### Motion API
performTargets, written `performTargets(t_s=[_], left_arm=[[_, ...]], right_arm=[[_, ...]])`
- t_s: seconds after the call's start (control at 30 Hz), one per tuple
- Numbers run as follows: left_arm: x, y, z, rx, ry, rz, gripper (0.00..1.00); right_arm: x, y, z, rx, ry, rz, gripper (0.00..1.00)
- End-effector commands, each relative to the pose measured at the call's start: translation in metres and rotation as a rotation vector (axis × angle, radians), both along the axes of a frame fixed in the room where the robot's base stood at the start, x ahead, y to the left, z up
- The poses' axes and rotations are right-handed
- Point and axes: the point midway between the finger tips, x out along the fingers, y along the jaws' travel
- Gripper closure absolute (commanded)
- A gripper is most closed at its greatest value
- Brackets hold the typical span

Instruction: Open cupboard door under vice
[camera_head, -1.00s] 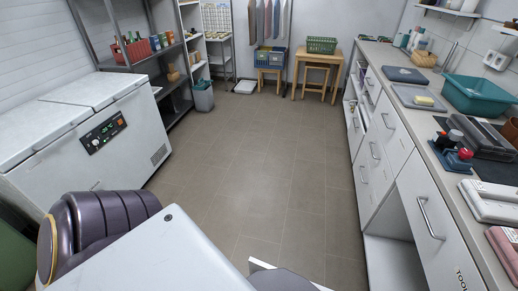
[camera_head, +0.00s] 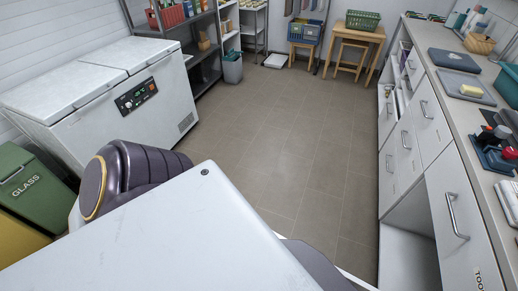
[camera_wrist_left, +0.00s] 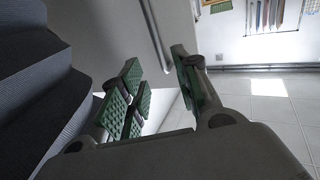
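A blue vice with red and dark parts (camera_head: 495,150) stands on the right-hand counter in the head view. Below it is a white cupboard front (camera_head: 468,240) with a vertical bar handle (camera_head: 455,216). It looks closed, and its lower part runs out of the frame. My left gripper (camera_wrist_left: 158,88) shows in the left wrist view with its green-padded fingers apart and nothing between them. Beyond the fingers is a pale panel (camera_wrist_left: 110,35) with a long bar handle (camera_wrist_left: 157,35). I cannot tell which door that is. My right gripper is not in view.
An open recess (camera_head: 408,262) lies left of the cupboard front, with drawers (camera_head: 425,115) beyond. A white chest freezer (camera_head: 120,90) and a green glass bin (camera_head: 35,190) stand at left. The tiled floor (camera_head: 300,130) between is clear.

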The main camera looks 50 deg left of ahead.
Motion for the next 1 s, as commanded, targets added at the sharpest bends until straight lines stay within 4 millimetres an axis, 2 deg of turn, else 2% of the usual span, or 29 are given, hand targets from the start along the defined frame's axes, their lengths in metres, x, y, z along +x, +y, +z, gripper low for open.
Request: performTargets(t_s=[0.1, 0.27, 1.0], left_arm=[[-0.011, -0.001, 0.000, 0.000, 0.001, 0.000, 0.68], [-0.018, -0.001, 0.000, 0.000, 0.000, 0.000, 0.68], [-0.019, -0.001, 0.000, 0.000, 0.000, 0.000, 0.68]], right_arm=[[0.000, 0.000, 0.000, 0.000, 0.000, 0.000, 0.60], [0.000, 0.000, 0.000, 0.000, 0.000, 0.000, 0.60], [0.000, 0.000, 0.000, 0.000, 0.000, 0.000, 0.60]])
